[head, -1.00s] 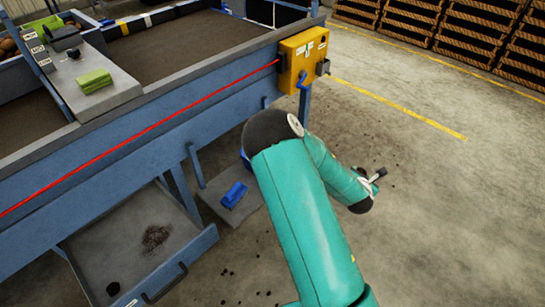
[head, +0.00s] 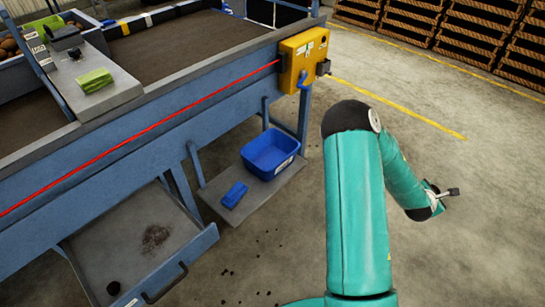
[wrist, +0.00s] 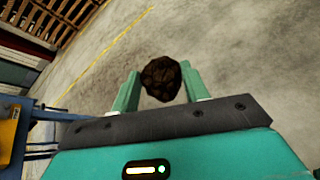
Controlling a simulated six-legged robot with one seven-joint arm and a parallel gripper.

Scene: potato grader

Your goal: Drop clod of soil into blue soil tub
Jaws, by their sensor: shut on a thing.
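In the wrist view a dark brown clod of soil (wrist: 162,79) sits between the two green fingers of my gripper (wrist: 160,88), which is shut on it. In the head view my gripper (head: 449,192) is at the right, over open floor and well apart from the table. The clod cannot be made out clearly there. The blue soil tub (head: 270,153) stands on a low grey shelf under the table's right end, to the left of my arm. It has a white label, and the part of its inside that shows looks empty.
A blue brush or scoop (head: 233,195) lies beside the tub on the shelf. An open drawer (head: 128,255) with soil and a dark lump juts out at lower left. A yellow control box (head: 304,45) hangs on the table corner. Floor to the right is clear; wooden crates stand behind.

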